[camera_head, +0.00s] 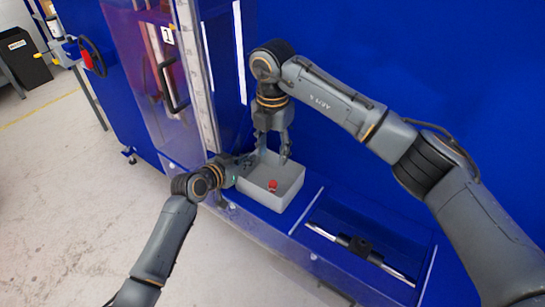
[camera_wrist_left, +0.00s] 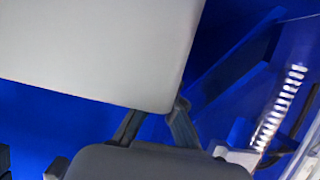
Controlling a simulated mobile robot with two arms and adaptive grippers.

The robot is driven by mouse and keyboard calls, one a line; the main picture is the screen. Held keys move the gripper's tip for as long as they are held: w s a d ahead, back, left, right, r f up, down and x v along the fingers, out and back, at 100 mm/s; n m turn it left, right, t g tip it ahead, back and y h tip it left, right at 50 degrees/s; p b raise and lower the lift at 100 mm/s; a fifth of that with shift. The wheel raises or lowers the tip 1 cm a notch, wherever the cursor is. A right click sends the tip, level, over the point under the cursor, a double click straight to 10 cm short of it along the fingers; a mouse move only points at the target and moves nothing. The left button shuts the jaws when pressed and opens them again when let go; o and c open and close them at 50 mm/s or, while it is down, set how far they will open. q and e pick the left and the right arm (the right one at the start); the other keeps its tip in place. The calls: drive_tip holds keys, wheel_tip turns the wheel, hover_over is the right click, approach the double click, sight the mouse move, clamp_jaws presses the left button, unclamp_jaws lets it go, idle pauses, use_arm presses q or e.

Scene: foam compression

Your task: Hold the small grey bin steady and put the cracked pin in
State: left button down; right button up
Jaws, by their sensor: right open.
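The small grey bin (camera_head: 287,191) stands on the blue ledge in the head view. My left gripper (camera_head: 250,160) is at the bin's back left corner. In the left wrist view, a large pale grey surface, apparently the bin (camera_wrist_left: 100,50), covers the left fingertips, so their grip on it cannot be made out.
A clear panel with a black handle (camera_head: 173,84) and a ruler-like strip (camera_head: 200,88) stand left of the bin. A recess with a metal rod and black block (camera_head: 360,246) lies to the right. A blue wall rises behind.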

use_arm(q)
drive_tip(key=c, duration=1.4)
unclamp_jaws()
drive_tip(key=shift+c, duration=0.2)
drive_tip(key=v, duration=1.2)
